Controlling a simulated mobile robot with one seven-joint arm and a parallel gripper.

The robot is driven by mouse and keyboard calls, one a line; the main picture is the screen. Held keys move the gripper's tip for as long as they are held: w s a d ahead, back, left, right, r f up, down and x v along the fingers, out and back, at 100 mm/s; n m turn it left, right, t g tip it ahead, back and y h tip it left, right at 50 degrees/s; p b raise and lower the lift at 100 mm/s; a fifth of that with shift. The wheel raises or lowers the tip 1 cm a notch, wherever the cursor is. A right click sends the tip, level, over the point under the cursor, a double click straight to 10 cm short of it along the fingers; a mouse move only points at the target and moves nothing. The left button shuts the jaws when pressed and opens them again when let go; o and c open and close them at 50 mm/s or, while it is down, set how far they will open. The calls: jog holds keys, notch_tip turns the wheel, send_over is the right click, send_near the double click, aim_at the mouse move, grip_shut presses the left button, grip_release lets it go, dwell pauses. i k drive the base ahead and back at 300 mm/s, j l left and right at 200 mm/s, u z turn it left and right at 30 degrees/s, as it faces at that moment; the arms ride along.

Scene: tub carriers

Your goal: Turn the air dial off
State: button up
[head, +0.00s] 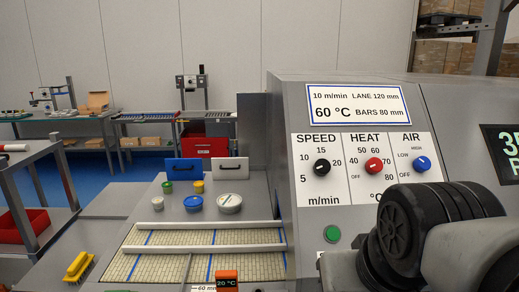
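The blue air dial (423,163) is at the right end of a row of three dials on the sloped grey control panel. The labels around it read OFF at lower left, LOW at left and HIGH above. Its white pointer mark is small and looks slanted up and to the left, towards the LOW side; I cannot read it surely. My gripper is not in view. Black and grey parts, probably links of my arm, fill the lower right, below the air dial and apart from it in the picture.
Left of the air dial are the red heat dial (374,165) and black speed dial (322,167). A green button (332,233) is below. A dark display (503,152) is at right. The tiled conveyor (150,268) and several tubs lie left of the panel.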

aim_at(422, 164)
jog(key=k+l+z, duration=0.1)
jog(key=z, duration=0.25)
jog(key=l+z, duration=0.35)
jog(key=k+l+z, duration=0.1)
jog(key=l+z, duration=0.15)
jog(key=z, duration=0.15)
